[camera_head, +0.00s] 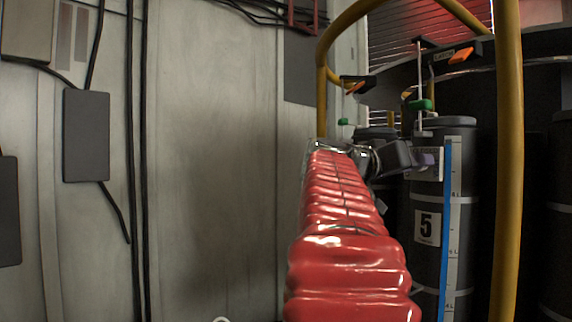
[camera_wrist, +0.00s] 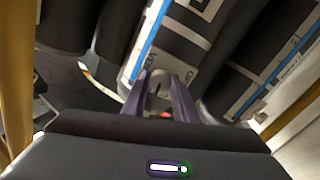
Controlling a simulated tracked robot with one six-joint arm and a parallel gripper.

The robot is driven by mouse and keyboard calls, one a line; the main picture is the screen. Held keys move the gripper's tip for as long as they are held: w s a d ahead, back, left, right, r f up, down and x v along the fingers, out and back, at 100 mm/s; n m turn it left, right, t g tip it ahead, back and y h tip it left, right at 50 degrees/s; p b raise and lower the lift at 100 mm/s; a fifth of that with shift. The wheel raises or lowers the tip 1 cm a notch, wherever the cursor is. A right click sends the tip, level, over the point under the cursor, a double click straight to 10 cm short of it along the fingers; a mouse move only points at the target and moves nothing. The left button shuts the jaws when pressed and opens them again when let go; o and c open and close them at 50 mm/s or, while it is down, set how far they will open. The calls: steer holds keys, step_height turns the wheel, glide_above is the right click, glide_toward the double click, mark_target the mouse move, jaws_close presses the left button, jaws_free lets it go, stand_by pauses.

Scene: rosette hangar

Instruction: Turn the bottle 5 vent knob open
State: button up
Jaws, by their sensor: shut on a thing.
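Bottle 5 (camera_head: 428,262) is a dark upright cylinder right of centre in the head view, with a white "5" label and a blue strip down its side. My gripper (camera_head: 427,161) is at the upper front of this bottle. In the wrist view my gripper's purple fingers (camera_wrist: 163,82) are close together on a small greyish knob (camera_wrist: 158,86), which I take to be the vent knob. The fingers hide most of it, so its turn angle cannot be told. In the head view the knob is hidden by the gripper. A green knob (camera_head: 421,104) sits above the bottle's top.
A yellow rail (camera_head: 508,180) stands upright just right of bottle 5 and curves overhead. More dark bottles (camera_head: 560,190) stand at the right. Orange-tipped clamps (camera_head: 461,55) hang above. A grey wall with cables (camera_head: 220,170) fills the left.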

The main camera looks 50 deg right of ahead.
steer(key=shift+w+d+n, duration=0.1)
steer(key=shift+n, duration=7.7)
steer(key=shift+f, duration=0.1)
steer(key=o, duration=1.1)
steer(key=shift+c, duration=0.2)
steer(key=v, duration=1.3)
steer(key=shift+a, duration=0.4)
steer(key=shift+w, duration=0.1)
